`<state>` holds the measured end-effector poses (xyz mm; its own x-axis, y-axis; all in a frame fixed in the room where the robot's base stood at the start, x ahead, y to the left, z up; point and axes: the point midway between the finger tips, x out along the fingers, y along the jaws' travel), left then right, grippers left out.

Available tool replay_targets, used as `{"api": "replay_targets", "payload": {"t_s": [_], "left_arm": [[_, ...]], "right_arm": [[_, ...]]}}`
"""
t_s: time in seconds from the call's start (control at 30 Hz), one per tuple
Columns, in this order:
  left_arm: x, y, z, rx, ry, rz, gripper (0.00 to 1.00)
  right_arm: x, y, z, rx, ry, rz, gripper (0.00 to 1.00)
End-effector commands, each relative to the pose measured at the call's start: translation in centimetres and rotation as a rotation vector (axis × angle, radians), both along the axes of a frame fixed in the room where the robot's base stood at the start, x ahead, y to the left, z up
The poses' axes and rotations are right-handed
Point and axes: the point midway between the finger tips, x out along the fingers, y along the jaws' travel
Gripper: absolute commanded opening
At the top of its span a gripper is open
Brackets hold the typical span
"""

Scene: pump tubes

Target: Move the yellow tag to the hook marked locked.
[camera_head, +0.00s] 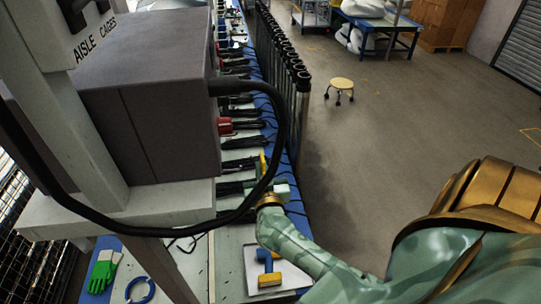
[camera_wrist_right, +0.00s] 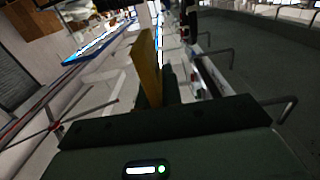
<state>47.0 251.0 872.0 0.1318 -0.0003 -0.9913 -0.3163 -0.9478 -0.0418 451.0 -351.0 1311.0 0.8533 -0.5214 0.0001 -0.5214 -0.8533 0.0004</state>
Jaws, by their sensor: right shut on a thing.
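My right gripper (camera_head: 264,178) reaches over the blue-edged bench beside the large grey box. It is shut on the yellow tag (camera_head: 263,162), which stands up from the jaws as a thin upright strip. In the right wrist view the tag (camera_wrist_right: 146,66) rises between the dark fingers (camera_wrist_right: 160,92), clear of anything beyond that I can make out. Thin metal hooks (camera_wrist_right: 217,50) show to its right in that view, some of them close to the gripper. I cannot read any marking "locked" in either view. My left gripper is not in view.
A thick black cable (camera_head: 285,125) loops from the grey box (camera_head: 140,90) close to my right gripper. A row of black tubes (camera_head: 285,60) lines the bench's far edge. Green gloves (camera_head: 104,270), a blue ring (camera_head: 140,290) and a yellow-blue tool (camera_head: 269,279) lie nearer. Open floor is right.

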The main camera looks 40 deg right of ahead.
Motion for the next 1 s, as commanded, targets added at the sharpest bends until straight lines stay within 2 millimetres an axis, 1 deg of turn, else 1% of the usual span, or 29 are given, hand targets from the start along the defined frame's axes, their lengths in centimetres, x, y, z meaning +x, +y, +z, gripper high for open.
{"api": "replay_targets", "payload": {"t_s": [0.33, 0.93, 1.0], "left_arm": [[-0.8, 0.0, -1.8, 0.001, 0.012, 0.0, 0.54], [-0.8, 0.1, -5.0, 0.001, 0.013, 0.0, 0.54], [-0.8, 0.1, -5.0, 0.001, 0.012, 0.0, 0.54]], "right_arm": [[1.3, 2.1, -0.5, 0.003, -0.001, -0.002, 0.0], [3.6, 5.8, -0.8, 0.003, -0.001, -0.002, 0.0], [3.8, 6.1, -0.8, 0.001, 0.002, -0.002, 0.0]]}}
